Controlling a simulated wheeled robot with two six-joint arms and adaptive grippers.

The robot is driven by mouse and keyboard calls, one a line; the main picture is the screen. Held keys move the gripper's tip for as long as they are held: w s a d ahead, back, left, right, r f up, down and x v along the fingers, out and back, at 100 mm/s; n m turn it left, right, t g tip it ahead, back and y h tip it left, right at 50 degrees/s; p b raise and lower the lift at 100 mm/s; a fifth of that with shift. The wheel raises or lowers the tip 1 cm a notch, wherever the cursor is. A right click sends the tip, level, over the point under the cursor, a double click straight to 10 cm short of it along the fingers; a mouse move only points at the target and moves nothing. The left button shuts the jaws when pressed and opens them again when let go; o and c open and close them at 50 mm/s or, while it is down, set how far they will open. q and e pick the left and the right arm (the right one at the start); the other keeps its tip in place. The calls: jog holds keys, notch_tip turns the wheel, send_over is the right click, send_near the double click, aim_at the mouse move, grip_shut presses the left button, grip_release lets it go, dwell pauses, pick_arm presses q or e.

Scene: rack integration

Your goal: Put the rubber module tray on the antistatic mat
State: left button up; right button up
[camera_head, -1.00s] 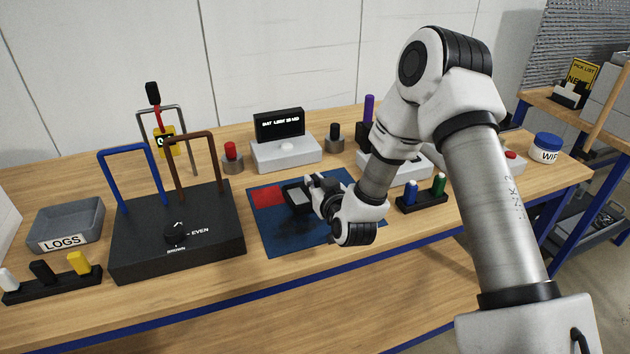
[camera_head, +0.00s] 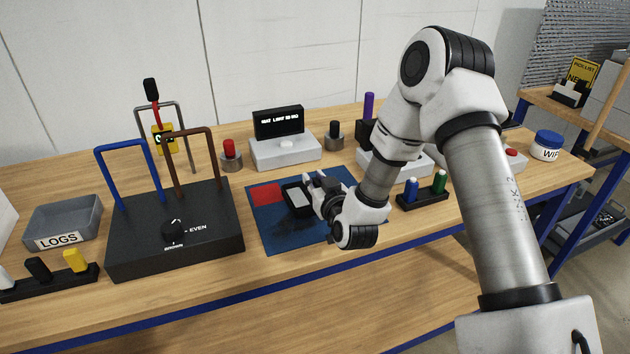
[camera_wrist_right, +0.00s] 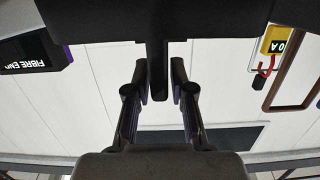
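The antistatic mat (camera_head: 268,222) is the blue mat with a red patch, in the middle of the bench. The rubber module tray (camera_head: 297,199), black with a grey inside, appears to lie on the mat, right of the red patch. My right gripper (camera_head: 316,184) is low over the mat at the tray's right side. In the right wrist view, the tray's dark bar (camera_wrist_right: 157,60) stands between the two fingers (camera_wrist_right: 160,82), with thin gaps on both sides. The fingers look parted around it, not pressed on it. My left gripper is not in view.
A black box with blue and brown handles (camera_head: 175,235) stands left of the mat. A display unit (camera_head: 285,150) is behind it. A block with blue and green pegs (camera_head: 423,197) is close on the right. A grey LOGS bin (camera_head: 63,220) is far left.

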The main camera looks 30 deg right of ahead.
jog(key=shift+o, duration=0.5)
jog(key=shift+s+a, duration=0.1)
jog(key=shift+s, duration=0.3)
jog(key=v, duration=0.6)
jog(key=shift+s+a+r, duration=0.15)
jog(key=shift+s+r, duration=0.05)
jog(key=shift+s, duration=0.15)
